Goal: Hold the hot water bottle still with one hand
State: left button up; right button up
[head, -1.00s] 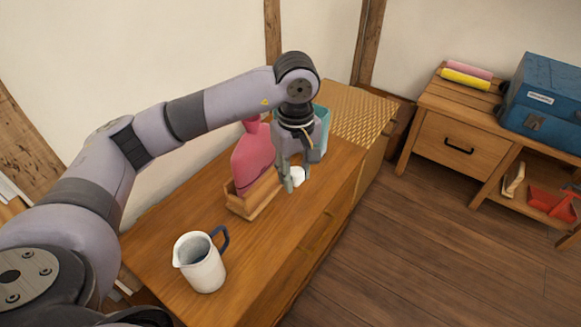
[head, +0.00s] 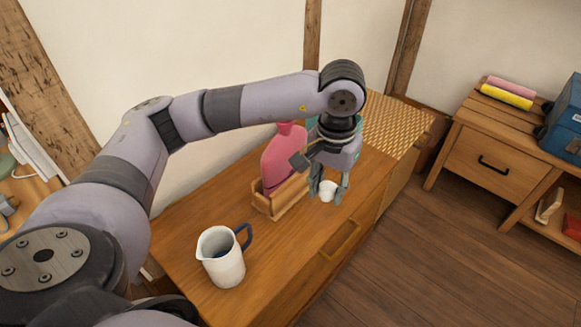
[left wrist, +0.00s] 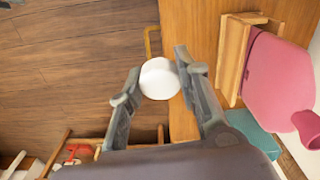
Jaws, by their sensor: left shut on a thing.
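The pink hot water bottle (head: 280,158) stands upright in a small wooden holder (head: 283,200) on the wooden cabinet top. It also shows at the right of the left wrist view (left wrist: 278,78), with its neck toward the lower right. My left gripper (head: 328,192) is to the right of the bottle in the head view, apart from it. It is shut on a small white round thing (left wrist: 158,78), which shows between the fingertips in both views. Whether this white thing touches the cabinet top is unclear. My right gripper is not in view.
A white jug (head: 221,262) with a blue handle stands on the cabinet's near end. A teal thing is partly hidden behind my gripper. A woven panel (head: 395,120) covers the far end. Another wooden unit (head: 487,160) stands right, across open floor.

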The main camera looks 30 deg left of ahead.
aim_at(276, 169)
jog(key=k+j, duration=0.9)
jog(key=j, duration=0.2)
jog(key=k+j+u, duration=0.15)
jog(key=u, duration=1.6)
jog(key=i+l, duration=0.05)
